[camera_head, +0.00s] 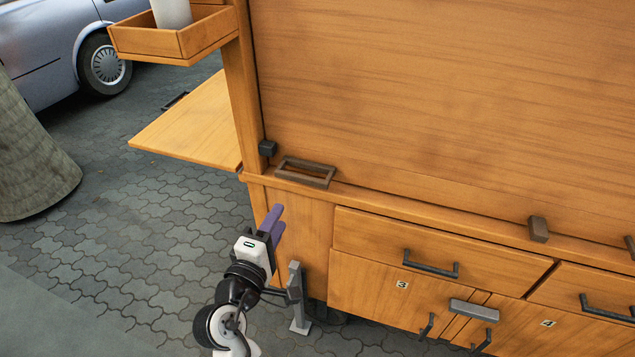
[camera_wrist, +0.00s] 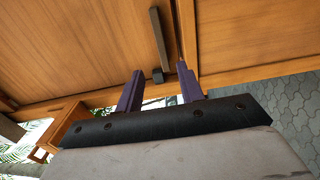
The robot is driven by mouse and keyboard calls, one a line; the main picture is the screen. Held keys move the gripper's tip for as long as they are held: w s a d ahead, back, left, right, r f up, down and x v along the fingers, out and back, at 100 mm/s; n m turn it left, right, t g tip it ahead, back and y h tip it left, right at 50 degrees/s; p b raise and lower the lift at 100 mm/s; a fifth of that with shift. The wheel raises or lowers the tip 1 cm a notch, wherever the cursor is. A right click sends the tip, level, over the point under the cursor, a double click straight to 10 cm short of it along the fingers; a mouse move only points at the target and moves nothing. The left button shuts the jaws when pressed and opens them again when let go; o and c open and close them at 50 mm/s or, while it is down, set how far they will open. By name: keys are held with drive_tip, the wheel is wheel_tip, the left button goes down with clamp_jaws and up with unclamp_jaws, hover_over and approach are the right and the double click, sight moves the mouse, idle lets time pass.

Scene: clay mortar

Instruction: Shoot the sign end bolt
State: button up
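My gripper (camera_head: 276,221) has two purple fingers and is raised in front of the left end of a wooden cart, below the ledge. In the wrist view my gripper (camera_wrist: 156,82) has its fingers apart with nothing held between them. A small dark block (camera_head: 268,148) sits at the foot of the cart's left post, beside the big wooden panel. It is the likely end bolt, above and apart from my fingertips. The wrist view shows a dark bar (camera_wrist: 158,38) with a small block (camera_wrist: 158,76) at its end, beyond the fingers; whether this is the same fitting is unclear.
A brown rectangular frame (camera_head: 305,172) lies on the ledge, with a brown block (camera_head: 538,228) farther right. Drawers with dark handles (camera_head: 431,264) are below. A wooden side shelf (camera_head: 190,125) juts out left. Paving (camera_head: 110,250) left of the cart is clear.

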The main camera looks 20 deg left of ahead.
sight(299, 181)
drive_tip(key=w+p, duration=0.1)
drive_tip(key=w, duration=0.6)
drive_tip(key=w+p, duration=0.2)
drive_tip(key=w, duration=0.5)
drive_tip(key=shift+d, duration=0.2)
drive_tip(key=shift+s, duration=0.1)
clamp_jaws()
drive_tip(key=shift+a, duration=0.1)
